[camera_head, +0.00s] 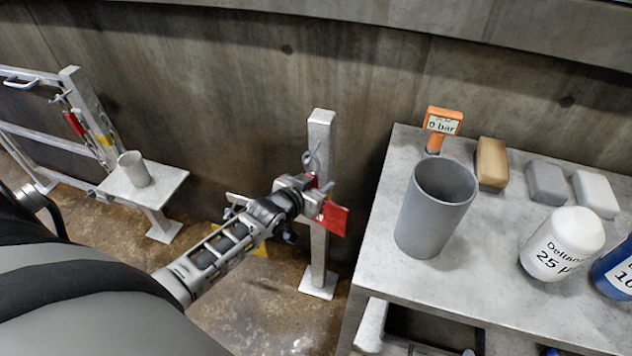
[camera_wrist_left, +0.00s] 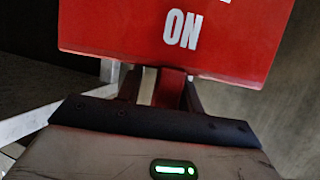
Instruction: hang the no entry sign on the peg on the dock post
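A red sign (camera_head: 332,218) is at the metal dock post (camera_head: 320,255), at the level of its upper half. In the left wrist view the red sign (camera_wrist_left: 130,30) fills the top, with the white letters "ON" showing and the rest cut off. My left gripper (camera_head: 314,197) is in front of the post, with its fingers closed around the sign's narrow red lower part (camera_wrist_left: 170,88). A small metal loop (camera_head: 311,160) shows on the post just above the gripper. I cannot make out a separate peg, nor whether the sign touches the post. My right gripper is out of view.
A grey table (camera_head: 480,275) at right holds a grey cup (camera_head: 436,210), an orange gauge (camera_head: 443,122), blocks and bottles. At left, a small shelf (camera_head: 165,180) with a light cup (camera_head: 134,168) stands by a railing (camera_head: 88,105). A concrete wall (camera_head: 230,90) is behind.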

